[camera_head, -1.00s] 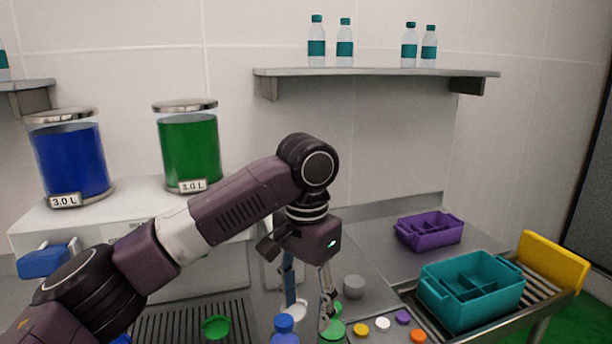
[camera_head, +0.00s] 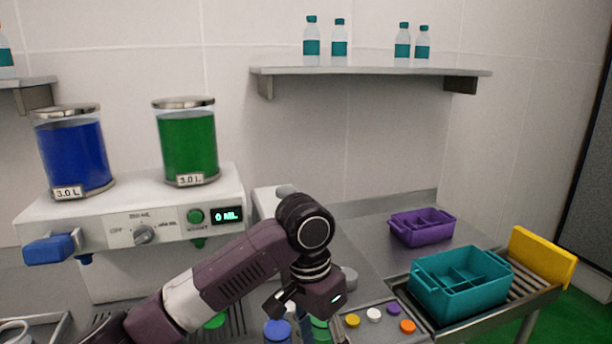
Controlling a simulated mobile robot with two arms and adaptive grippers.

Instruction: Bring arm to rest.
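My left arm comes in from the lower left, and its wrist and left gripper (camera_head: 306,300) are low in the middle of the picture. The gripper points down over the counter. Its fingers are mostly hidden or cut off at the bottom edge, so I cannot tell how far apart they are. A blue-topped object (camera_head: 277,329) and a green-topped object (camera_head: 319,326) show just below and beside the gripper. I cannot tell whether the gripper touches either. My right gripper is not in view.
A white dispenser (camera_head: 110,232) carries a blue tank (camera_head: 75,155) and a green tank (camera_head: 188,145) at left. Small coloured discs (camera_head: 374,315) lie right of the gripper. A teal crate (camera_head: 455,298) stands on a roller rack; a purple crate (camera_head: 420,232) stands behind.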

